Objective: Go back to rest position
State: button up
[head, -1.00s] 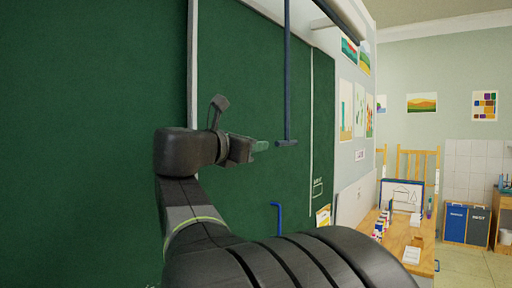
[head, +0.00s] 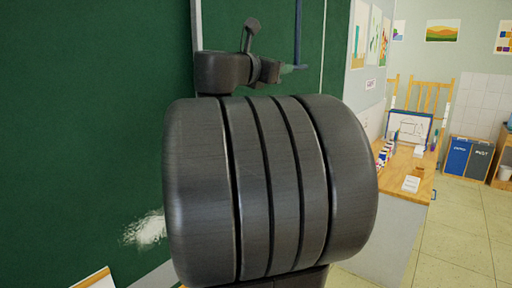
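My gripper (head: 284,70) shows small and dark at the top middle of the head view, in front of the green chalkboard (head: 90,110). I cannot tell whether the fingers are open or shut, and no held object is clear. My own large dark arm link fills the middle of the view and hides much of the board behind it.
A wooden-topped table (head: 418,172) with paints, white boxes and a framed drawing (head: 410,127) stands at the right. Blue and grey bins (head: 468,156) stand behind it by the wall. A pale smear (head: 146,229) marks the board. Tiled floor (head: 450,235) is open at the lower right.

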jog(key=p+x, duration=0.1)
jog(key=x, duration=0.5)
jog(key=shift+w+d, duration=0.15)
jog(key=shift+w, duration=0.05)
jog(key=shift+f, duration=0.1)
